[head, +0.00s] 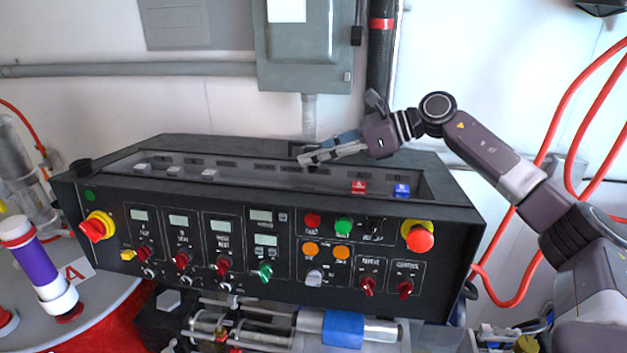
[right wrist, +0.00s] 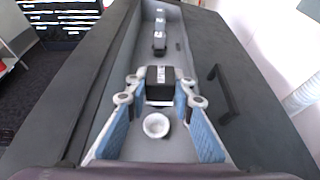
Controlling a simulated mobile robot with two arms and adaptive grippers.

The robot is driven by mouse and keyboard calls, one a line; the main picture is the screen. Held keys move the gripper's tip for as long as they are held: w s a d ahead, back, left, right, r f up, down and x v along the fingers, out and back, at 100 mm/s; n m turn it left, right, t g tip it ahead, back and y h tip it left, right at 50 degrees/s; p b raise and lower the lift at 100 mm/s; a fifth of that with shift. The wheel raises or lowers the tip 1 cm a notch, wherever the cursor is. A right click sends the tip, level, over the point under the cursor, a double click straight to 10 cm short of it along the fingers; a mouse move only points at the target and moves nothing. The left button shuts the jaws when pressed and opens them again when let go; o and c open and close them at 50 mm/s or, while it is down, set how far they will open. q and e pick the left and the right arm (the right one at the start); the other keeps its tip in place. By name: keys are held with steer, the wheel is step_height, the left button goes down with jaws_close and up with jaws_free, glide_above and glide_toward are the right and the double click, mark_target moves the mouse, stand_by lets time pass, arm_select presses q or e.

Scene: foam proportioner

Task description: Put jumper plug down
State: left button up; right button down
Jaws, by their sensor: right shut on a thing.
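My right gripper (head: 304,157) is over the recessed channel in the top of the black console, right of its middle. In the right wrist view its two blue-padded fingers (right wrist: 160,88) are closed on the sides of a black jumper plug (right wrist: 158,94) with a pale label on top. In the head view the held plug is mostly hidden by the fingers. The recessed channel (head: 275,181) runs below the gripper. I cannot tell whether the plug touches the channel floor. My left gripper is not in view.
Pale-topped plugs (head: 209,174) stand in the channel's left part. A red plug (head: 358,186) and a blue plug (head: 402,189) stand at its right end. A black handle (right wrist: 224,94) rises beside the channel. The console front carries knobs and a red emergency button (head: 419,238).

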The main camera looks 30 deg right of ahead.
mark_target(314, 171)
step_height(314, 171, down, 4)
steer(key=shift+s+r+p, duration=0.1)
steer(key=shift+r+p, duration=0.1)
steer(key=shift+p, duration=0.2)
steer(key=shift+f, duration=0.3)
step_height(314, 171, down, 4)
steer(key=shift+r+p, duration=0.25)
steer(key=shift+p, duration=0.4)
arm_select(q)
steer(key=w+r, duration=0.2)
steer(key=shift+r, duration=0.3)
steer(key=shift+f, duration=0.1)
arm_select(e)
steer(key=shift+f+b, duration=0.2)
steer(key=shift+b, duration=0.1)
steer(key=c, duration=1.7)
jaws_free()
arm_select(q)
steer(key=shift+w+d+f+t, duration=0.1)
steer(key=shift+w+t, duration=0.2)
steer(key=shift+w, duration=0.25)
